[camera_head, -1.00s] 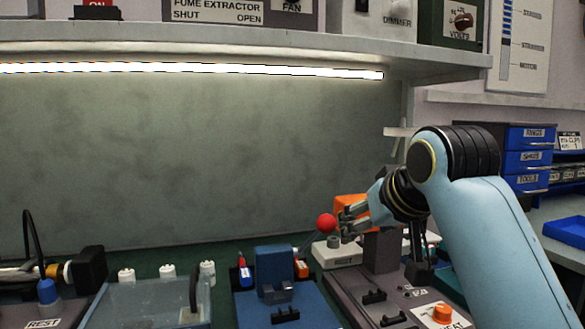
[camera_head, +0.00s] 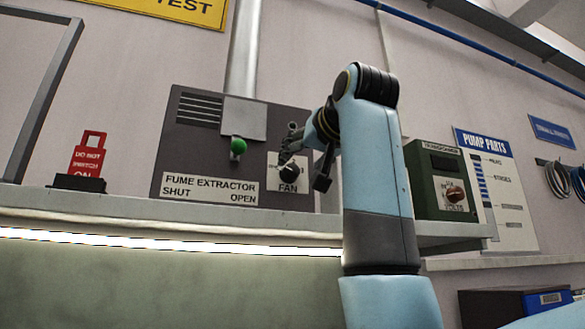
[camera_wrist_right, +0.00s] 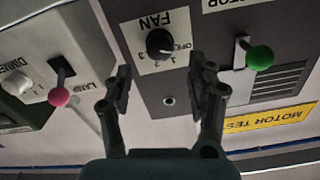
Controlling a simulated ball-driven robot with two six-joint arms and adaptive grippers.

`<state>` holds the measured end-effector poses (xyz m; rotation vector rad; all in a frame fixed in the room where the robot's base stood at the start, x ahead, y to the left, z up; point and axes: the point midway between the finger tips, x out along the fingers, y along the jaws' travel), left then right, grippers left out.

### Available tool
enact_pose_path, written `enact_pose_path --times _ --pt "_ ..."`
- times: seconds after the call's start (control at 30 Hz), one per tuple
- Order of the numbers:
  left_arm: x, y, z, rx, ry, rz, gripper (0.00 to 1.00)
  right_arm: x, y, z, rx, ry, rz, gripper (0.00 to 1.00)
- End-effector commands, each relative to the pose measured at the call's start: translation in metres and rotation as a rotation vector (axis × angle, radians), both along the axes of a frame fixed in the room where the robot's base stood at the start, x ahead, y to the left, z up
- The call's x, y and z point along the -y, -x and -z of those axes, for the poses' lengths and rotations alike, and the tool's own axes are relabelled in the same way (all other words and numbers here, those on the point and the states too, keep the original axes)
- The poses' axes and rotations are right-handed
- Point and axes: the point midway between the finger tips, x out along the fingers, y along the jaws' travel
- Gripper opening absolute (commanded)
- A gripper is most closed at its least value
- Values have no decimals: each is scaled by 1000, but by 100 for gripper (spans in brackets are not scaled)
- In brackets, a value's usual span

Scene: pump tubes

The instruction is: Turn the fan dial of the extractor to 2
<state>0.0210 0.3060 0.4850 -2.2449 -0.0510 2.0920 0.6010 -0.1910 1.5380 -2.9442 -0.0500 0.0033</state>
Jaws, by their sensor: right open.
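The fume extractor (camera_head: 190,145) is a dark grey box on the shelf. Its fan dial (camera_head: 289,173) is a black knob on a white plate marked FAN, partly overlapped by my gripper in the head view. In the right wrist view, which is upside down, the black dial (camera_wrist_right: 159,43) sits beyond my fingertips with numbers beside it; I cannot tell its exact setting. My right gripper (camera_head: 288,148) is open and empty in front of the panel, and its two fingers (camera_wrist_right: 163,85) are spread apart, not around the dial. My left gripper is not in view.
A green-knobbed lever (camera_head: 238,147) stands beside the dial on the panel. A dimmer box (camera_wrist_right: 30,60) with a pink-knobbed lever (camera_wrist_right: 59,96) is close on the other side. A green transformer (camera_head: 437,180) and a red switch tag (camera_head: 88,158) also stand on the shelf.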

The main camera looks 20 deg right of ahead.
Motion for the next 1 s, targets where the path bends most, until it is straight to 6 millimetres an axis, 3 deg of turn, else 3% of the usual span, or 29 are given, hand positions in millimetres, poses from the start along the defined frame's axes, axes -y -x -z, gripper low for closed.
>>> enact_pose_path --times 0.1,0.3,0.7,1.0 --pt "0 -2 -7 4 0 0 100 -1 -24 -1 -4 1 0 57" --pt "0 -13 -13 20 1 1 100 -2 -53 0 -3 1 0 57" --pt "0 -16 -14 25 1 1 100 -2 -62 1 -1 0 0 57" --pt "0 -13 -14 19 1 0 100 -2 -61 1 -1 0 0 18"
